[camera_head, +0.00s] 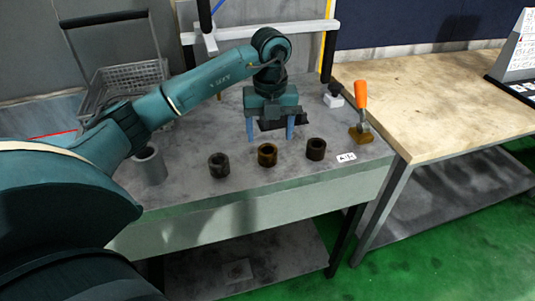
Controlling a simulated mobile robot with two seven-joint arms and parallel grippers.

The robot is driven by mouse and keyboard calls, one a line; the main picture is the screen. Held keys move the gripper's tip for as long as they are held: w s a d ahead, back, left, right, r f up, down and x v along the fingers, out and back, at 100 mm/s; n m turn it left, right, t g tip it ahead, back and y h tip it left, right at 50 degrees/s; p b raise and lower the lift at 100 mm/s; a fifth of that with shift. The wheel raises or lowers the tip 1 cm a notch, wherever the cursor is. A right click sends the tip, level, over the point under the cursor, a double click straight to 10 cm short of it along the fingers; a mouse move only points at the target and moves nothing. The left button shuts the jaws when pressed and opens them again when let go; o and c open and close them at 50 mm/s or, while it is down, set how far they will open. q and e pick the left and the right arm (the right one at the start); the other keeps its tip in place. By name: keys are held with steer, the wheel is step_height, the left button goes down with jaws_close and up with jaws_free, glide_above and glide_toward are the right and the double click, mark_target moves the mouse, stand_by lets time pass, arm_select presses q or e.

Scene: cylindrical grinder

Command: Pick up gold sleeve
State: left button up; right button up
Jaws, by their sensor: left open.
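Three short hollow sleeves stand upright in a row on the grey table. The gold sleeve (267,155) is the middle one, with a brass-brown tone. A dark grey sleeve (219,165) stands to its left and a dark brown sleeve (316,149) to its right. My left gripper (270,131) points down just behind the gold sleeve, with its two blue fingers spread apart and nothing seen between them. It appears apart from the sleeves. My right gripper is not in view.
A grey cylinder (150,166) stands at the table's left, near my left arm. An orange-handled tool (361,110) stands at the right, with a small white label (346,157) near it. A wire basket (128,80) is behind. A wooden table (440,100) adjoins on the right.

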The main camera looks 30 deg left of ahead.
mark_target(268, 151)
arm_select(q)
steer(key=f, duration=0.4)
steer(key=f+p, duration=0.1)
steer(key=f, duration=0.2)
steer(key=shift+a+f, duration=0.1)
steer(key=shift+a, duration=0.2)
steer(key=shift+c, duration=0.3)
steer(key=c, duration=1.3)
